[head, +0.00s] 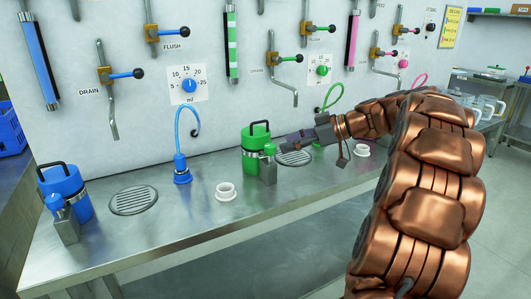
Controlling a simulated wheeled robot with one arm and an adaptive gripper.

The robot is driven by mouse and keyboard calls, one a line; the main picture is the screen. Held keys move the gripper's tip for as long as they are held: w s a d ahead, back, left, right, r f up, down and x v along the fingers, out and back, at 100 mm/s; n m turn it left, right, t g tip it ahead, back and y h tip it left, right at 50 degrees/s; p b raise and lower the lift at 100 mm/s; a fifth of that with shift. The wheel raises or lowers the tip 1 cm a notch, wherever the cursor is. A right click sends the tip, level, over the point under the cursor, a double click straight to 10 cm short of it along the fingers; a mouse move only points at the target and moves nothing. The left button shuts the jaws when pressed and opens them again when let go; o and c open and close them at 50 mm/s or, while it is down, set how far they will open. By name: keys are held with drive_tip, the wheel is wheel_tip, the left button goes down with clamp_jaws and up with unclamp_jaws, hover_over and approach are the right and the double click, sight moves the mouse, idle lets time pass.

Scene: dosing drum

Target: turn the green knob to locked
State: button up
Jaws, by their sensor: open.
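A round green knob (322,70) sits on a white dial plate on the wall; its markings are too small to read. A green container (256,138) with a black handle stands on the steel bench below. A smaller green knob-like part (269,149) tops a grey block at the container's front. I cannot tell which green part is the task's knob, nor its setting. My gripper (286,141) is open, reaching in from the right beside the container, its fingertips near the smaller green part. Contact cannot be made out.
A blue container (66,190), a blue hose spout (182,170), a white cup (226,191) and a round drain grate (133,200) are on the bench to the left. Another white cup (362,150) stands right of my gripper. Wall levers and pipes hang above. The bench front is clear.

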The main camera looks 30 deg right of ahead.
sight(273, 145)
drive_tip(key=shift+t, duration=0.3)
drive_tip(key=shift+w+d+x, duration=0.15)
drive_tip(key=shift+d+x, duration=0.05)
drive_tip(key=shift+x, duration=0.95)
drive_tip(key=shift+w+d+x, duration=0.1)
drive_tip(key=shift+d+x, duration=0.05)
drive_tip(key=shift+x, duration=1.05)
drive_tip(key=shift+w+d+x, duration=0.15)
drive_tip(key=shift+d+x, duration=0.05)
drive_tip(key=shift+x, duration=0.95)
drive_tip(key=shift+f, duration=0.15)
drive_tip(key=shift+c, duration=0.4)
clamp_jaws()
